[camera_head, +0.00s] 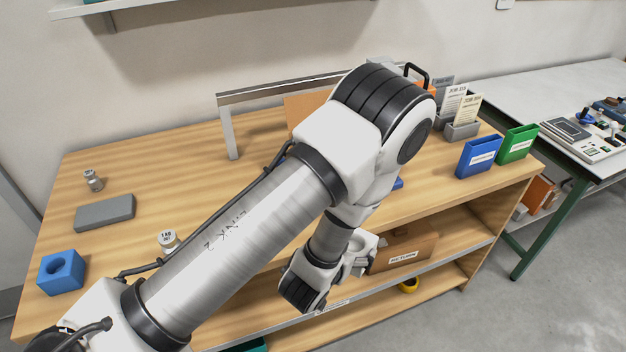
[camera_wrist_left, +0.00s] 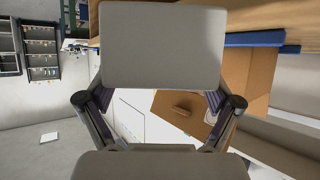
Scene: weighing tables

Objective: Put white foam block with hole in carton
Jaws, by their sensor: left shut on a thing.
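My left gripper (camera_wrist_left: 160,94) is shut on a pale block (camera_wrist_left: 162,45) in the left wrist view. The block shows a plain flat face with rounded corners; no hole can be seen from this side. In the head view my left arm reaches across the middle, with its wrist in front of the table's near edge; the block cannot be made out there. A brown carton with a white label (camera_head: 402,255) sits on the shelf below the tabletop, just right of my wrist. Brown cardboard (camera_wrist_left: 250,75) shows beyond the block in the wrist view. My right gripper is not in view.
A blue block with a hole (camera_head: 62,272), a grey slab (camera_head: 105,212) and metal weights (camera_head: 168,240) stand at the table's left. Blue (camera_head: 478,157) and green (camera_head: 517,145) bins stand at the right. My arm hides the table's middle.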

